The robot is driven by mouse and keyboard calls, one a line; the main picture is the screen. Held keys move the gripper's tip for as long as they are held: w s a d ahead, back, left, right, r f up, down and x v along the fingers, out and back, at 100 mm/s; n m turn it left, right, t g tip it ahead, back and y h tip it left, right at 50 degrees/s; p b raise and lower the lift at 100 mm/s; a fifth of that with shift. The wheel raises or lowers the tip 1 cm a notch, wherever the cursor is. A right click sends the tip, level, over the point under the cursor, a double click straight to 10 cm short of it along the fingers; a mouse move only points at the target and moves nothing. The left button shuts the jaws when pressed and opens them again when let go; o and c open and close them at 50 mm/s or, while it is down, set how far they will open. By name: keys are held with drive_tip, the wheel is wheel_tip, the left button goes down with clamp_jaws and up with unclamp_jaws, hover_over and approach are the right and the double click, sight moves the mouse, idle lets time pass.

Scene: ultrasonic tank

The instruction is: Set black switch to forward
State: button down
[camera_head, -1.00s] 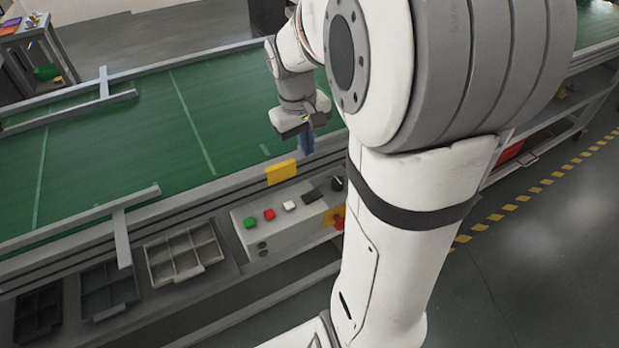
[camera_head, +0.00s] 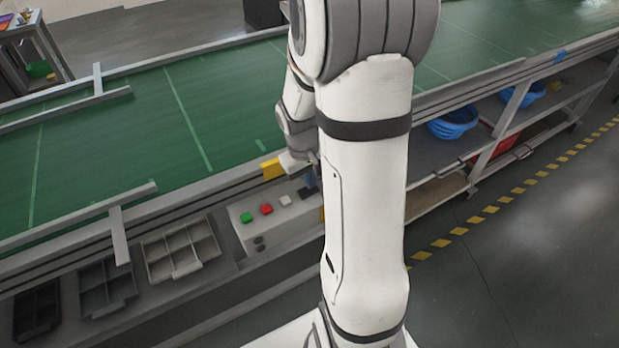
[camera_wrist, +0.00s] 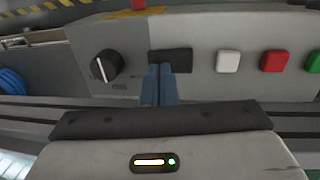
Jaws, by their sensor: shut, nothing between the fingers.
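The black switch (camera_wrist: 105,66) is a round knob with a white pointer line, on the grey control panel (camera_wrist: 205,83) in the wrist view. The pointer runs nearly upright in that picture, slightly tilted. My arm hides the switch in the head view. My gripper (camera_wrist: 160,72) has its blue fingers shut together and empty. Its fingertips are at the lower edge of the dark rectangle (camera_wrist: 171,60) on the panel, right of the switch; I cannot tell whether they touch the panel. The gripper (camera_head: 309,181) also shows over the panel in the head view.
White (camera_wrist: 228,62), red (camera_wrist: 274,61) and green (camera_wrist: 314,62) buttons line the panel. A yellow plate (camera_head: 272,169) stands at the conveyor edge (camera_head: 190,196). Grey trays (camera_head: 180,252) lie left of the panel. Blue baskets (camera_head: 453,123) sit on a shelf at right.

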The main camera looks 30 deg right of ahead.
drive_tip(key=shift+f, duration=0.1)
drive_tip(key=shift+d+f+b, duration=0.15)
drive_tip(key=shift+f+b, duration=0.15)
drive_tip(key=shift+b, duration=0.05)
drive_tip(key=shift+r, duration=0.1)
drive_tip(key=shift+a, duration=0.8)
drive_tip(key=shift+r, duration=0.1)
drive_tip(key=shift+r, duration=0.1)
